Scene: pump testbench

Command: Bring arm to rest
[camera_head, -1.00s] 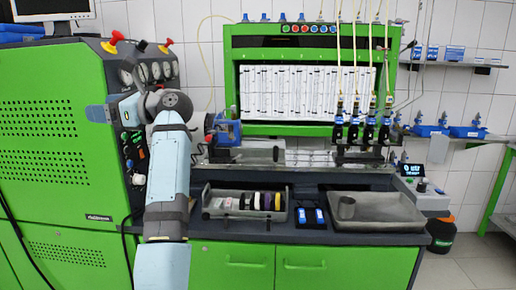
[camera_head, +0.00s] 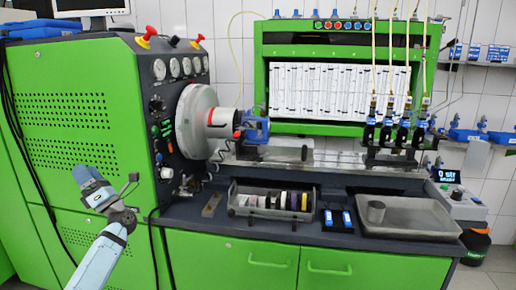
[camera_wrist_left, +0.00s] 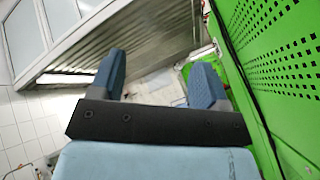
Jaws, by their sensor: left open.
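My left arm (camera_head: 98,262) comes up from the lower left in the head view. It bends at a dark wrist joint, and my left gripper (camera_head: 84,174) is in front of the green cabinet's (camera_head: 62,115) perforated side. In the left wrist view the two blue fingers of this gripper (camera_wrist_left: 158,80) stand wide apart, with nothing between them. Whether the gripper touches the cabinet cannot be told, but a gap seems to show in the wrist view. My right gripper is not in view.
The pump testbench has a large grey disc (camera_head: 196,121), a blue clamp (camera_head: 256,128) and several hanging hoses. On the dark worktop are a tray of coloured rings (camera_head: 236,207), a grey basin (camera_head: 440,228) and two small blue-and-black items (camera_head: 337,219). A monitor (camera_head: 92,6) stands on the cabinet.

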